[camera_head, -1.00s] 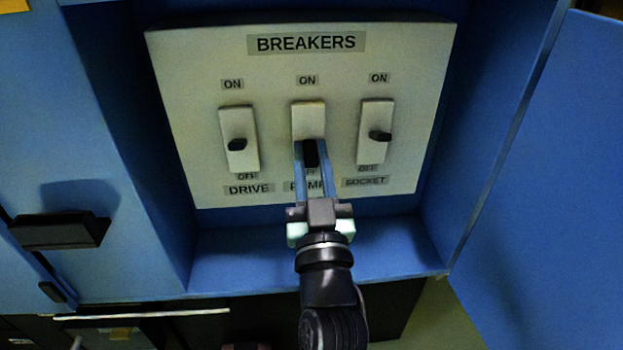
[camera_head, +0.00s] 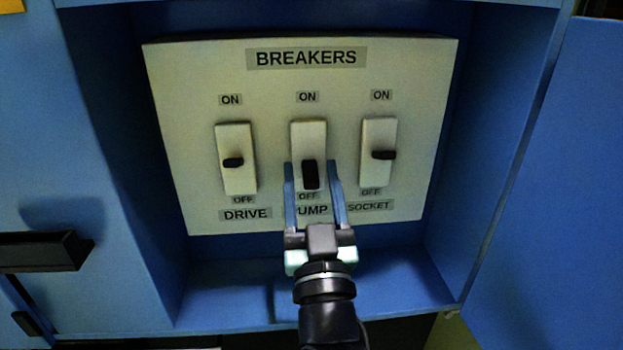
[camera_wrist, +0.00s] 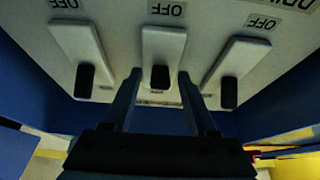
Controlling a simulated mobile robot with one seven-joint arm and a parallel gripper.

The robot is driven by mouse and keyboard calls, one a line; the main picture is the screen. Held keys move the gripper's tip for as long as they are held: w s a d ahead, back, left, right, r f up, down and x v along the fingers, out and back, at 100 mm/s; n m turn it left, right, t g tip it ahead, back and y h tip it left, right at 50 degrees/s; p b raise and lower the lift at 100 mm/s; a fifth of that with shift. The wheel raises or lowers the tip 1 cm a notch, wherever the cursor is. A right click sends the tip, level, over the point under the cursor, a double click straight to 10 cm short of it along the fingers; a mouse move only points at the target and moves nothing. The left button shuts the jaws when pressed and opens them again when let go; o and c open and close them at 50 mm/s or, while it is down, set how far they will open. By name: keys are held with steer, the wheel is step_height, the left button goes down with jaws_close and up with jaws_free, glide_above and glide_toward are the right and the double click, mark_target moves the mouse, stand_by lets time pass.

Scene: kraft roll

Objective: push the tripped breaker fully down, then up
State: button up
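The white breaker panel (camera_head: 180,110) carries three breakers marked DRIVE, PUMP and SOCKET. The PUMP breaker's black lever (camera_head: 310,174) is at the low end of its slot, by OFF. The DRIVE lever (camera_head: 233,162) and SOCKET lever (camera_head: 384,155) sit higher, around mid-plate. My gripper (camera_head: 311,166) is open, one finger on each side of the PUMP lever, with gaps between. In the wrist view, which is upside down, the PUMP lever (camera_wrist: 160,78) shows between the open fingers. Contact with the panel cannot be told.
The panel sits in a blue cabinet recess with side walls and a floor ledge (camera_head: 220,292) below. An open blue door (camera_head: 550,180) stands at the right. A black handle (camera_head: 45,252) sticks out at the left.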

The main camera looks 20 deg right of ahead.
steer(key=v, duration=1.3)
steer(key=shift+r, duration=0.1)
stand_by(0.4)
